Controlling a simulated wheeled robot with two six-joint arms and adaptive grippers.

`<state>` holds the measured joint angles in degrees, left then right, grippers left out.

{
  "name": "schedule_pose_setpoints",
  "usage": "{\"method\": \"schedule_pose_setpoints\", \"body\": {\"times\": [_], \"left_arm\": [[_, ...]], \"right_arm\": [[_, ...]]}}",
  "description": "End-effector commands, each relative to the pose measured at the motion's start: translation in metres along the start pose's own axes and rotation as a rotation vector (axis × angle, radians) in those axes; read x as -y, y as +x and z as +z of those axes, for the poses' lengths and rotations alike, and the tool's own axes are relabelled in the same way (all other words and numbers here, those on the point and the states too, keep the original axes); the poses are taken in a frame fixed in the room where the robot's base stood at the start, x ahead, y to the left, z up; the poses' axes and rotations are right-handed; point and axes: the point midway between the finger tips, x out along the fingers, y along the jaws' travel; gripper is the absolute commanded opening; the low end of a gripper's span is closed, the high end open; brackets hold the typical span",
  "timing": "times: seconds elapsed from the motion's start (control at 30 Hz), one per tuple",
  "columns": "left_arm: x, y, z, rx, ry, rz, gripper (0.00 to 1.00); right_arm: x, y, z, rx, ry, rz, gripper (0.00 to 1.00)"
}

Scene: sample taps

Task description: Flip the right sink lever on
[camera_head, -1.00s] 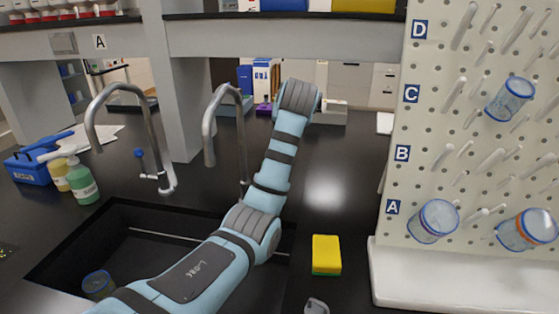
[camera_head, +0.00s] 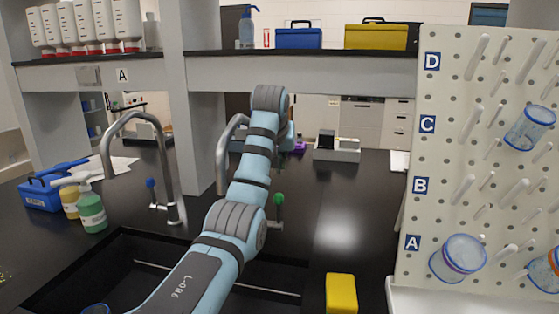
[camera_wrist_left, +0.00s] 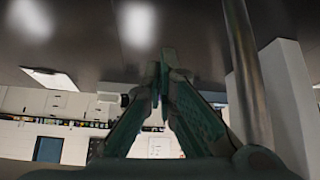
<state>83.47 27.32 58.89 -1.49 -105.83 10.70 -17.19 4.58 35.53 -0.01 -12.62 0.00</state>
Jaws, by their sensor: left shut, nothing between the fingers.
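The right sink lever has a green knob (camera_head: 278,199) on a short metal stem, standing just right of my left arm in the head view. The right faucet (camera_head: 222,155) shows as a curved metal spout, and its lower part is hidden behind my arm. My left gripper is hidden behind my arm in the head view. In the left wrist view my left gripper (camera_wrist_left: 162,75) is shut and empty, with its fingertips together. A metal pipe (camera_wrist_left: 247,75) runs beside it on the right, apart from the fingers. My right gripper is not in view.
The left faucet (camera_head: 170,165) has a blue-knobbed lever (camera_head: 151,184). Soap bottles (camera_head: 91,208) and a blue box (camera_head: 45,190) stand at left. A yellow sponge (camera_head: 341,293) lies right of the sink. A pegboard (camera_head: 435,160) with beakers bounds the right. Counter between is clear.

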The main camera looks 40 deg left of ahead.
Motion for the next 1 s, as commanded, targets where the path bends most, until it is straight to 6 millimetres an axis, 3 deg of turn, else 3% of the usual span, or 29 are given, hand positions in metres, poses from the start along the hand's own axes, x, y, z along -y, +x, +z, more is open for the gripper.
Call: {"method": "schedule_pose_setpoints", "body": {"times": [0.27, 0.5, 1.0], "left_arm": [[0.0, 0.057, 0.004, -0.001, -0.001, 0.0, 0.0], [0.0, 0.045, 0.035, -0.003, 0.0, 0.0, 0.0], [-0.004, 0.041, 0.037, -0.006, 0.003, 0.003, 0.0]], "right_arm": [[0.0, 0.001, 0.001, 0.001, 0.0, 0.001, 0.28], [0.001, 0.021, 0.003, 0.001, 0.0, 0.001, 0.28], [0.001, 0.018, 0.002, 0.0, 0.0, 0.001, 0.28]]}}
